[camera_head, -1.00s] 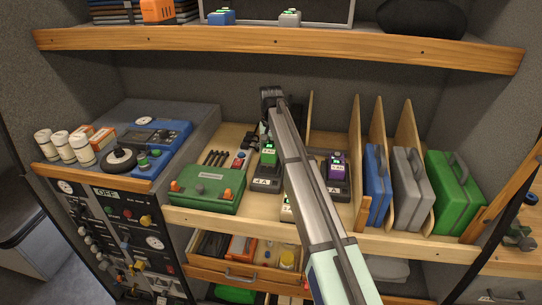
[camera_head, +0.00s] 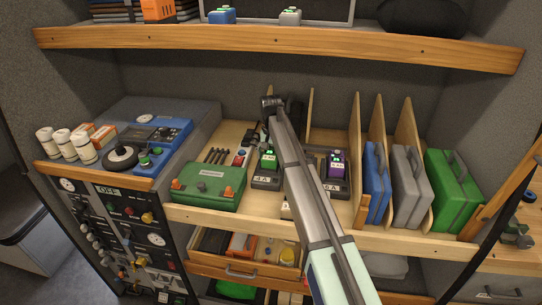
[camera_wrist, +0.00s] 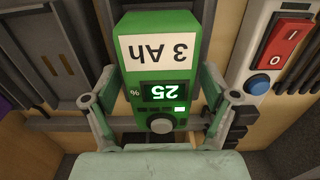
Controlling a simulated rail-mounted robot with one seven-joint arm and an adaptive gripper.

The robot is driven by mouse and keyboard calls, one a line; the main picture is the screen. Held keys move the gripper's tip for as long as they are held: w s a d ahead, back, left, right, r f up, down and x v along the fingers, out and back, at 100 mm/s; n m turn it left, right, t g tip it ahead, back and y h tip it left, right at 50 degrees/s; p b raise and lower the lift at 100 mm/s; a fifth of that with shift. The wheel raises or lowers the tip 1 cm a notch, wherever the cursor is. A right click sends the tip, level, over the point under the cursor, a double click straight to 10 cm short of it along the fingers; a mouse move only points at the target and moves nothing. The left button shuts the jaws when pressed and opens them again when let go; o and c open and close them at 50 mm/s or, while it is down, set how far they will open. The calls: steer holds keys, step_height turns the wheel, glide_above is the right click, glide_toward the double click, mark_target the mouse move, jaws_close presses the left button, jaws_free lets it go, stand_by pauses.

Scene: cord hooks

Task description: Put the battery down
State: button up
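The green battery (camera_wrist: 160,60), labelled 3 Ah with a lit display of 25 %, fills the middle of the wrist view, upside down there. In the head view the battery (camera_head: 268,157) stands upright over the left charger, marked 4 A (camera_head: 263,181). My arm covers part of this area and hides the fingertips. I cannot tell whether the battery is fully seated.
A purple-fronted battery (camera_head: 337,162) stands in the right charger. A switch strip with red switch (camera_wrist: 289,38) and blue button lies beside the green battery. A green case (camera_head: 207,186) stands to the left. Wooden dividers (camera_head: 357,140) and the upper shelf (camera_head: 270,45) bound the space.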

mark_target(271, 151)
steer(key=shift+r, duration=0.1)
step_height(271, 151, up, 12)
steer(key=b, duration=0.3)
stand_by(0.3)
steer(key=shift+r, duration=0.1)
